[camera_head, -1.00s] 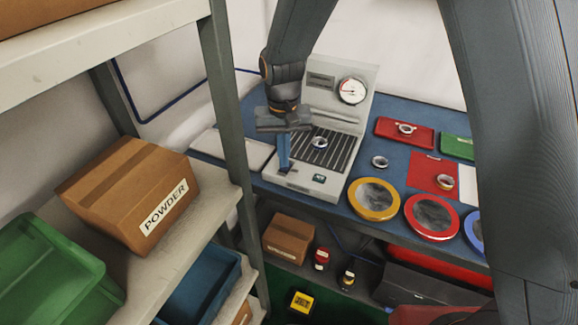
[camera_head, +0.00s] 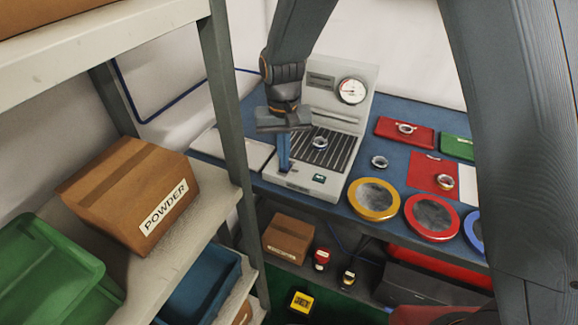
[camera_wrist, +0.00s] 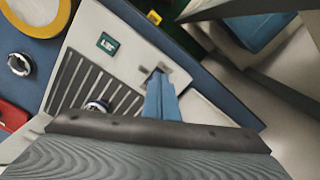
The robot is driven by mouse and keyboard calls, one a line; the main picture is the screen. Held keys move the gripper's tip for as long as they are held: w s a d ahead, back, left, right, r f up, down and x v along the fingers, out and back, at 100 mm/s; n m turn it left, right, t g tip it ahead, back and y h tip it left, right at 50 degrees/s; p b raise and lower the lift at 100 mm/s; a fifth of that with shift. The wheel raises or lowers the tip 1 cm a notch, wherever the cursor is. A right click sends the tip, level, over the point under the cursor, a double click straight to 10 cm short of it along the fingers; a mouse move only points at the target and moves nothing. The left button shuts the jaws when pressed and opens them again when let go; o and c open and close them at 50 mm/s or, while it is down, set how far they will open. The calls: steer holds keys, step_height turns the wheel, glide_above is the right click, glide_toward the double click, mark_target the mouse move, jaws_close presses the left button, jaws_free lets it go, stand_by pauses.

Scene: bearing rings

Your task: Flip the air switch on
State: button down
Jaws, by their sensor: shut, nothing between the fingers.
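The grey machine (camera_head: 345,118) with a round gauge (camera_head: 352,90) stands on the blue bench; its slatted bed holds one metal ring (camera_head: 319,143). My gripper (camera_head: 284,165) is shut and points down at the front left part of the machine's base. In the wrist view the blue fingers (camera_wrist: 160,80) reach a small dark spot on the pale front panel, which looks like the switch (camera_wrist: 157,72). The fingers hide most of it, so I cannot tell its position. A small dark display (camera_head: 319,178) sits to the right on the same front panel.
A shelf upright (camera_head: 226,100) and a POWDER box (camera_head: 130,190) stand to the left. Yellow (camera_head: 374,198) and red (camera_head: 432,216) round dishes lie right of the machine. A red tray (camera_head: 404,133) with a ring lies farther back.

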steer(key=shift+f, duration=0.7)
stand_by(0.5)
steer(key=shift+r, duration=0.15)
step_height(320, 180, up, 7)
steer(key=p, duration=0.5)
stand_by(0.3)
